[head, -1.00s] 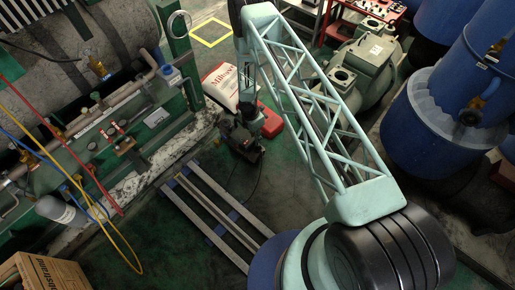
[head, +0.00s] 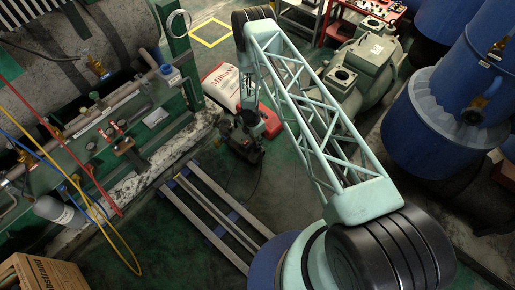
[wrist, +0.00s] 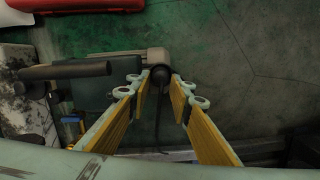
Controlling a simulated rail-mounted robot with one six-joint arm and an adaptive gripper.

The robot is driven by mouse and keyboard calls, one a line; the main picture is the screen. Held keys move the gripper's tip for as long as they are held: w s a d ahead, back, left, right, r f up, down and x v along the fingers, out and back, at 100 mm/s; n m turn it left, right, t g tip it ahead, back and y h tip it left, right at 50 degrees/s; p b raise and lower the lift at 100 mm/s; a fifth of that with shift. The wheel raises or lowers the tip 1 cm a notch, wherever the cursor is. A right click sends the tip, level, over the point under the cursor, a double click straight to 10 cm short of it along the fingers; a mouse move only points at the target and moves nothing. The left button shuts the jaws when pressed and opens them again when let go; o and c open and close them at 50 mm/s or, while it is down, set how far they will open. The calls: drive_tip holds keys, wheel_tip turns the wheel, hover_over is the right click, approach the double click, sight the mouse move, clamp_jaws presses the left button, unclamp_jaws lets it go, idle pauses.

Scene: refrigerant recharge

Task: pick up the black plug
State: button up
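The black plug (wrist: 161,74) appears as a dark rounded end at the middle of the wrist view, against a grey cylindrical part of a machine. A dark cord hangs from it. My gripper (wrist: 163,86) is open, with one yellow-padded finger on each side of the plug and gaps on both sides. I cannot tell whether the fingertips are at the plug's depth. In the head view my gripper (head: 251,118) is small and dark, over the machine (head: 243,145). The plug cannot be made out there.
A red case (head: 270,121) and a white sack (head: 222,86) stand close behind the machine. A metal floor frame (head: 205,205) lies in front. A green pump housing (head: 365,75) and blue barrels (head: 430,130) are at right. A pipe rack (head: 100,140) stands at left.

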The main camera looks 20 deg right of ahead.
drive_tip(key=shift+d+f+b, duration=0.15)
drive_tip(key=shift+f+b, duration=0.3)
drive_tip(key=shift+f, duration=0.85)
drive_tip(key=shift+d+f+b, duration=0.1)
drive_tip(key=shift+f+b, duration=0.35)
drive_tip(key=shift+f, duration=0.85)
drive_tip(key=c, duration=0.5)
drive_tip(key=shift+o, duration=0.2)
drive_tip(key=shift+r, duration=0.15)
